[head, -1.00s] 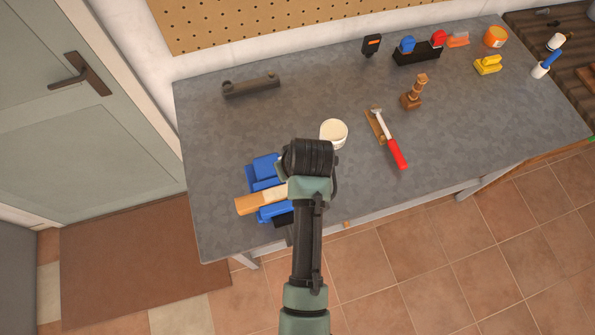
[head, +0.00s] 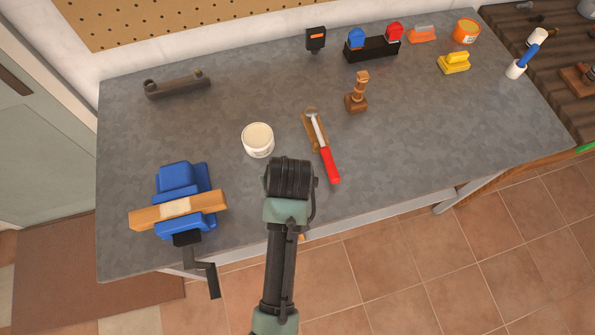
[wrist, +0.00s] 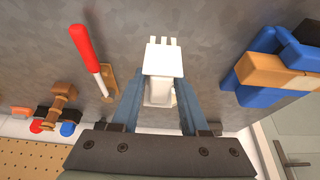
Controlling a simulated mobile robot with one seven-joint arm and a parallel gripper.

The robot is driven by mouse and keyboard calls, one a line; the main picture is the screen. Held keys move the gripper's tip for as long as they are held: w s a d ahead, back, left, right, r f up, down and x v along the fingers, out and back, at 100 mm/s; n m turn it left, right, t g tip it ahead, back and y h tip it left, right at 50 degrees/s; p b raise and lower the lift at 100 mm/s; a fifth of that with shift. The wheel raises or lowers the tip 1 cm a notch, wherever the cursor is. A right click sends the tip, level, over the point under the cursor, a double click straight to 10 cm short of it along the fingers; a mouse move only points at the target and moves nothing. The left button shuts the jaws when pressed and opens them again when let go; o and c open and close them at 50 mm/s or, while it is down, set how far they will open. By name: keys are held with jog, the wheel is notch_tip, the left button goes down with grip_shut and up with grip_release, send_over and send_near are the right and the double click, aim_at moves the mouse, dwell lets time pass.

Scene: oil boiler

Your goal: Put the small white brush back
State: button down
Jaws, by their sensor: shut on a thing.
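In the wrist view my gripper (wrist: 162,80) is shut on a small white thing, which I take to be the small white brush (wrist: 163,59). It has a blocky white body with short prongs at its far end, and a narrower white part shows between the fingers. In the head view my wrist hides the fingers and the brush; the wrist is over the front part of the grey workbench (head: 215,110), right of the blue vise. Whether the brush touches the bench cannot be told.
The blue vise (head: 176,177) clamps a wooden piece at the front left. A wooden stamp-like piece (head: 357,93) stands behind. Several small tools line the back right.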

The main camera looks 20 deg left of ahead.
jog(key=f, duration=0.3)
jog(key=shift+s+a+f, duration=0.2)
jog(key=shift+a+f, duration=0.05)
jog(key=shift+w+d+f+p, duration=0.1)
jog(key=shift+f+p, duration=0.3)
jog(key=shift+f, duration=1.7)
jog(key=shift+f, duration=0.2)
jog(key=shift+c, duration=2.1)
grip_release()
jog(key=shift+r, duration=0.1)
